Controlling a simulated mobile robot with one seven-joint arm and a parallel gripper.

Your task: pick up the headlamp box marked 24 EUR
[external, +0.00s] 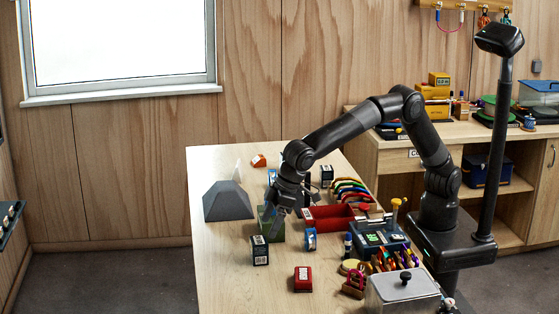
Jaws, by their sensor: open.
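Several small boxes with white labels stand on the table; the print is too small to read, so I cannot tell which is the headlamp box marked 24 EUR. One black box (260,251) stands at the front left, and another black box (326,176) stands behind my arm. A red box (303,279) lies near the front, and a small blue item (311,239) with a pale label stands right of the middle. My gripper (274,214) is open and points down at the green open container (271,232). My wrist partly hides that container, and what is between the fingers cannot be made out.
A dark grey wedge-like block (228,202) stands left of my gripper. A red tray (330,218), a row of coloured curved pieces (350,191) and a dark device (378,238) crowd the right side. The left table edge is bare.

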